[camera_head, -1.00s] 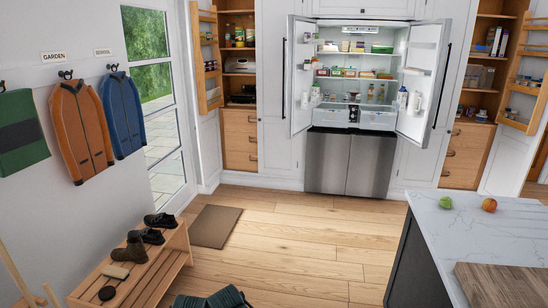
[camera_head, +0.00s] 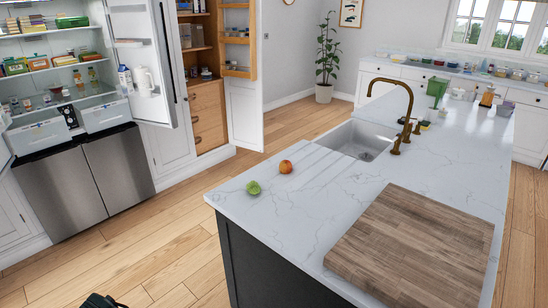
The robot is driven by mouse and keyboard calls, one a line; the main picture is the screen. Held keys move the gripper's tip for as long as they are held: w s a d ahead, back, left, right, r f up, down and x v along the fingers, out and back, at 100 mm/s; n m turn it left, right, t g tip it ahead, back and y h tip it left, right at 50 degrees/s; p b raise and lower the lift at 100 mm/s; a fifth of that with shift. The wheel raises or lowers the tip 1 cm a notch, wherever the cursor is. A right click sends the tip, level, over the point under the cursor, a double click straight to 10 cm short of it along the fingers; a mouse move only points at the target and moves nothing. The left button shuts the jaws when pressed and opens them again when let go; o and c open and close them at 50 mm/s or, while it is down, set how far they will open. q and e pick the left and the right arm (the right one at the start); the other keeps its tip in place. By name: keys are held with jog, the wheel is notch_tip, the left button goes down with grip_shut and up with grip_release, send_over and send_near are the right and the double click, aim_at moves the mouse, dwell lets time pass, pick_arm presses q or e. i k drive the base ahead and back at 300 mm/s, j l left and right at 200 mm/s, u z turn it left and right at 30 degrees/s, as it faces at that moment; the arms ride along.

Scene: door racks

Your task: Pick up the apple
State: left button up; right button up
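A red and yellow apple (camera_head: 286,167) rests on the white marble island top (camera_head: 300,215), near its far left corner. A small green round item (camera_head: 254,188) sits close to it, to the left and nearer the corner. Nothing touches or covers the apple. A dark piece at the bottom edge may be part of my own body.
A wooden cutting board (camera_head: 412,247) lies on the island's near right. Behind are a sink (camera_head: 358,140) and a brass faucet (camera_head: 402,110). The fridge (camera_head: 75,120) stands open at left. Wooden floor (camera_head: 165,250) is clear between fridge and island.

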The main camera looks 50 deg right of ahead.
aim_at(285, 167)
jog(key=i+z, duration=0.1)
jog(key=i, duration=0.9)
jog(key=i+z, duration=0.3)
jog(key=i+j+z, duration=0.2)
jog(key=z, duration=0.15)
jog(key=i+z, duration=0.1)
jog(key=z, duration=0.3)
jog(key=i+j+z, duration=0.1)
jog(key=z, duration=0.3)
jog(key=i+j+z, duration=0.1)
jog(key=z, duration=0.25)
jog(key=j+z, duration=0.25)
jog(key=z, duration=0.15)
jog(key=i+j+z, duration=0.1)
jog(key=z, duration=0.4)
jog(key=i+j+z, duration=0.1)
jog(key=j+z, duration=0.15)
jog(key=z, duration=0.25)
jog(key=j+z, duration=0.2)
jog(key=z, duration=0.3)
jog(key=j+z, duration=0.25)
jog(key=z, duration=0.25)
